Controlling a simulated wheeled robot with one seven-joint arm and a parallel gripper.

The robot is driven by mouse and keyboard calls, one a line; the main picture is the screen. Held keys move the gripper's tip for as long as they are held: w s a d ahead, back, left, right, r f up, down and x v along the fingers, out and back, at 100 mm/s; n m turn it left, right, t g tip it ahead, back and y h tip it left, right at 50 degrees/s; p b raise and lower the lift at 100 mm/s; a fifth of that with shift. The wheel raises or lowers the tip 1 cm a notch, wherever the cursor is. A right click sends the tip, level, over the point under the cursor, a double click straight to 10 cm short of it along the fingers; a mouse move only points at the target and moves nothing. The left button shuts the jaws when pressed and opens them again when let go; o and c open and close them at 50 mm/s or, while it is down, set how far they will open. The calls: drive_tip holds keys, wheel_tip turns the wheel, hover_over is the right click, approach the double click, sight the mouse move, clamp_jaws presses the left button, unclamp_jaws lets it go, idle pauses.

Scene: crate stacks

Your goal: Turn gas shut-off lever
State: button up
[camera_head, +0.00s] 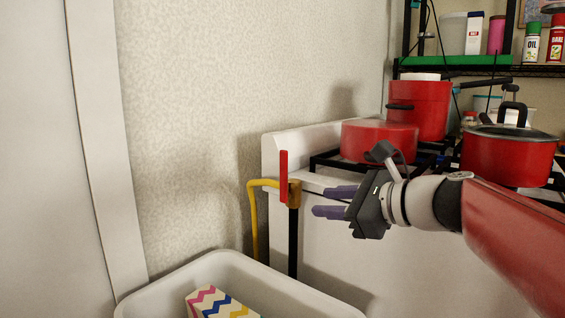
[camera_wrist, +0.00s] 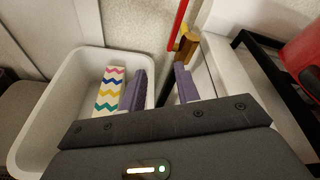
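The gas shut-off lever (camera_head: 284,176) is a red bar standing upright on a brass valve body (camera_head: 294,193). A yellow pipe (camera_head: 253,210) bends into the valve from the left, and a dark pipe (camera_head: 293,245) runs down below it. My gripper (camera_head: 336,201) is to the right of the valve, its two purple fingers apart and pointing left towards it, with nothing between them. In the wrist view the red lever (camera_wrist: 178,22) shows at the top, beyond the fingertips, and my open gripper (camera_wrist: 160,78) is apart from it.
A white stove (camera_head: 330,245) stands behind my gripper, with red pots (camera_head: 379,141) on its black grates. A white bin (camera_head: 230,268) with a zigzag-patterned box (camera_head: 215,303) is below left. A shelf (camera_head: 455,60) with bottles is at the upper right. The wall left of the lever is bare.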

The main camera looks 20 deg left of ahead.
sight(287, 157)
drive_tip(key=w+a+r+m+y, duration=0.1)
drive_tip(key=w+a+r, duration=0.1)
drive_tip(key=a, duration=0.1)
drive_tip(key=w+a+r+m+y, duration=0.1)
drive_tip(key=w+a+m, duration=0.1)
drive_tip(key=a, duration=0.2)
drive_tip(key=w+a+r+m+y, duration=0.1)
drive_tip(key=w+a+r, duration=0.1)
drive_tip(key=w+a, duration=0.1)
drive_tip(key=shift+w+a+r+m+p, duration=0.1)
drive_tip(key=shift+a+r+m+p, duration=0.05)
drive_tip(key=shift+r+m+p, duration=0.2)
drive_tip(key=shift+w+a+f+t, duration=0.1)
drive_tip(key=shift+w+a+t, duration=0.15)
drive_tip(key=shift+a, duration=0.25)
clamp_jaws()
